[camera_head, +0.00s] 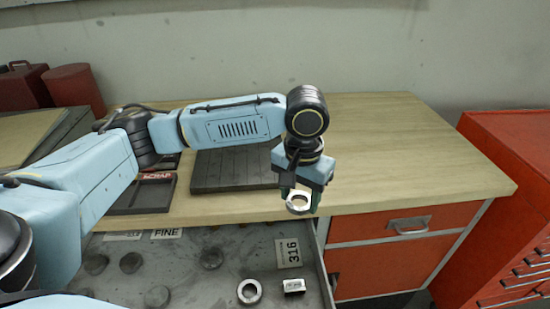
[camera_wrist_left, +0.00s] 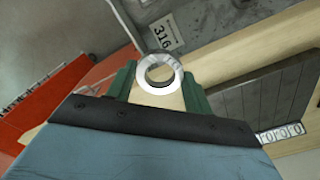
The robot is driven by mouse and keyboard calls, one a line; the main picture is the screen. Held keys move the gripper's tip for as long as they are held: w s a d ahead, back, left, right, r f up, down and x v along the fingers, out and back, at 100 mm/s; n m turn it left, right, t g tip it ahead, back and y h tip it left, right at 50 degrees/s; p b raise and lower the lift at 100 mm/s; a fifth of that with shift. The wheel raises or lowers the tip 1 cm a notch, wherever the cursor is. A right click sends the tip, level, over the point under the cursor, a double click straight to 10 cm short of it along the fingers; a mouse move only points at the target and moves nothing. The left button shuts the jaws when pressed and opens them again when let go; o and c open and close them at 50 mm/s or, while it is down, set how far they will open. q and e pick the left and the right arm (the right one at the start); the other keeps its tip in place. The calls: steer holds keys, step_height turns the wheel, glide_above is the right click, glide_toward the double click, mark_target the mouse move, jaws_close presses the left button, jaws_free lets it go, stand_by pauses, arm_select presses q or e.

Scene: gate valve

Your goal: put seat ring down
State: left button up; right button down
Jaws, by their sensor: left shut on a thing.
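The seat ring (camera_head: 299,207) is a bright metal ring. My left gripper (camera_head: 300,198) is shut on it and holds it near the table's front edge, by the right wall of the open drawer. In the left wrist view the ring (camera_wrist_left: 160,87) sits between the green fingers of my left gripper (camera_wrist_left: 160,78), its hole facing the camera. A second metal ring (camera_head: 249,300) lies in the open drawer. My right gripper is not in view.
The open grey drawer (camera_head: 215,285) holds a 316 label (camera_head: 288,252), a FINE label (camera_head: 166,234), a small marked block (camera_head: 293,286) and several dark round pieces. A dark grooved mat (camera_head: 235,170) and a SCRAP tray (camera_head: 153,197) are on the wooden table (camera_head: 420,160), which is clear at right.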

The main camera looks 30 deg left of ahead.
arm_select(q)
steer(key=w+a+r+m+p, duration=0.2)
steer(key=w+a+r+p, duration=0.2)
steer(key=a, duration=0.4)
steer(key=m+p, duration=0.2)
steer(key=p, duration=0.1)
glide_toward(252, 174)
steer(key=shift+f, duration=3.2)
steer(key=shift+f, duration=0.15)
steer(key=o, duration=1.1)
steer(key=shift+m, duration=0.3)
step_height(252, 174, up, 12)
steer(key=shift+r, duration=0.2)
